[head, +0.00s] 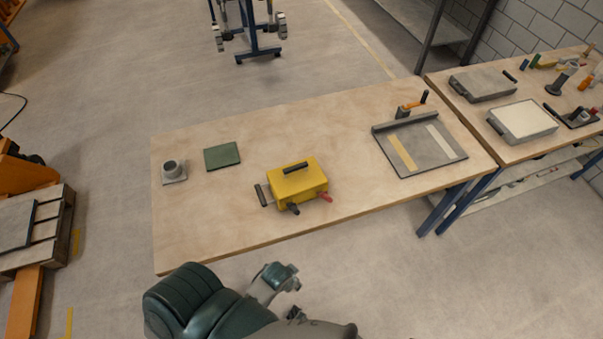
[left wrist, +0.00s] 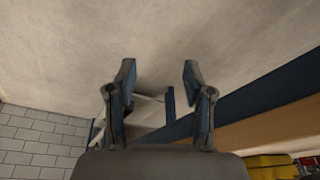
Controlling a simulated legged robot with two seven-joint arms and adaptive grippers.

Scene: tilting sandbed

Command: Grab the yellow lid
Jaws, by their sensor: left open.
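A yellow box-shaped thing (head: 300,187) stands near the front edge of the wooden table, left of the table's middle. Its yellow top, the lid (head: 284,176), has a black handle (head: 295,167) across it. Whether the lid is separate from the body I cannot tell. Part of the yellow thing also shows in the left wrist view (left wrist: 270,168), cut off at the lower right. My left gripper (left wrist: 158,75) is open and empty, with bare floor between its fingers. It is apart from the lid. My right gripper is not in view.
The wooden table (head: 220,225) also bears a grey cylinder on a base (head: 174,171), a green plate (head: 222,156) and a grey tray with strips (head: 430,155). A second table (head: 490,97) with several tools stands at the right. Table space around the lid is mostly clear.

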